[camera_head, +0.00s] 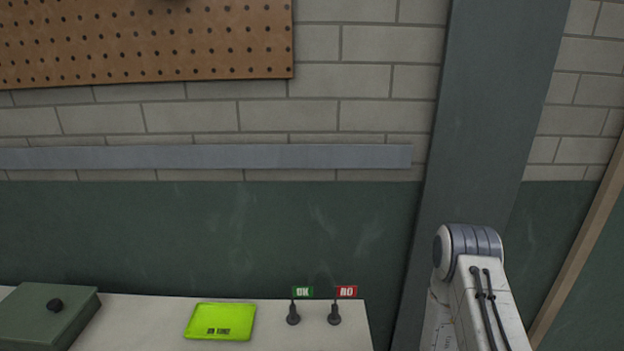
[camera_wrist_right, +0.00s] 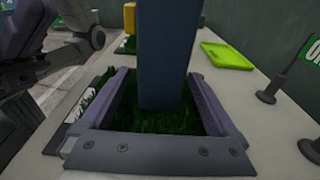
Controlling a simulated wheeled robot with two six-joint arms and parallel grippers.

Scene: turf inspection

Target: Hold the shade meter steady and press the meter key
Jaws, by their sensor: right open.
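In the right wrist view my right gripper (camera_wrist_right: 160,82) is open, its two grey-purple fingers spread wide over dark green turf. A tall dark blue upright body (camera_wrist_right: 165,55), which looks like the shade meter, stands between the fingers with a visible gap on each side. Its top runs out of the picture and no key can be made out on it. Parts of my left arm, with a grey-purple piece that may be its gripper (camera_wrist_right: 30,45), show at the upper left; its fingers cannot be made out. The head view shows only a link of my right arm, at the lower right.
On the pale table (camera_head: 280,335) lie a lime green tray (camera_head: 220,321), small green (camera_head: 302,292) and red (camera_head: 346,292) flags on dark stands, and a dark green box (camera_head: 45,315) with a black knob. A yellow object (camera_wrist_right: 130,17) stands behind the blue body.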

